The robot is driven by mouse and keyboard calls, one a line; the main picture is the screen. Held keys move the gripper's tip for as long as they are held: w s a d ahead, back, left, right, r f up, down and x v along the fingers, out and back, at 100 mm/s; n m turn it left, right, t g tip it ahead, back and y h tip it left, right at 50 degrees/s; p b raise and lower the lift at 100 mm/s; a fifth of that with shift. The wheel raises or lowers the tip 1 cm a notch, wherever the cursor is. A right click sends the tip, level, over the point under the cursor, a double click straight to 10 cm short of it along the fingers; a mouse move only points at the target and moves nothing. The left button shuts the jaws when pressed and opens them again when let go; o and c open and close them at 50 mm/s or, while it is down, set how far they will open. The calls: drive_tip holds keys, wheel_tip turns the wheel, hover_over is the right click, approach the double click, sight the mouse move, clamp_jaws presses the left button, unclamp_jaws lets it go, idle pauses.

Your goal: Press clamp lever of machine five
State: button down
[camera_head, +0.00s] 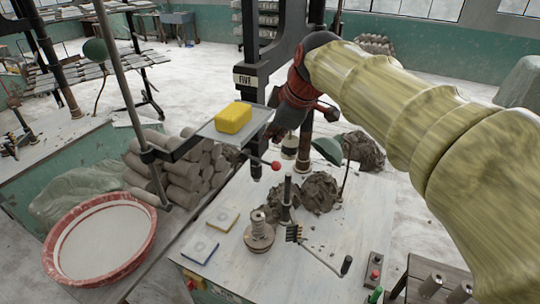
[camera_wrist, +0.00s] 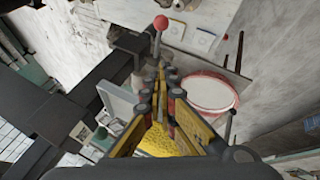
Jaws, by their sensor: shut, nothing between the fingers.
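Machine five is the dark column with a "FIVE" plate (camera_head: 245,80) at the centre of the head view. A lever with a red ball knob (camera_head: 276,165) sticks out below it, over the worktable. The red knob also shows in the wrist view (camera_wrist: 160,22), beyond my fingertips. My gripper (camera_head: 275,132) hangs beside the column, above the lever and apart from the knob; its fingers are partly dark and hard to make out there. In the wrist view my gripper (camera_wrist: 161,72) has its fingers together and empty, pointing toward the knob.
A small shelf (camera_head: 205,133) with a yellow block (camera_head: 233,117) stands left of the gripper. Clay lumps (camera_head: 320,190), a spool (camera_head: 259,232), a crank handle (camera_head: 346,265) and two tiles (camera_head: 200,248) occupy the worktable. A red-rimmed basin (camera_head: 57,262) stands at left.

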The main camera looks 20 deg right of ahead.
drive_tip(key=shift+f, duration=0.1)
idle(0.3)
drive_tip(key=p, duration=0.1)
approach(265, 162)
drive_tip(key=w+a, duration=0.2)
drive_tip(key=a, duration=0.1)
drive_tip(key=d+f, duration=0.1)
drive_tip(key=d+f+p, duration=0.1)
drive_tip(key=f, duration=0.1)
drive_tip(key=shift+w+d+f, duration=0.1)
drive_tip(key=shift+d+f, duration=0.15)
drive_tip(key=shift+d, duration=0.05)
drive_tip(key=shift+w+f, duration=0.1)
drive_tip(key=shift+f, duration=0.05)
drive_tip(key=shift+f+b, duration=0.1)
drive_tip(key=shift+b, duration=0.2)
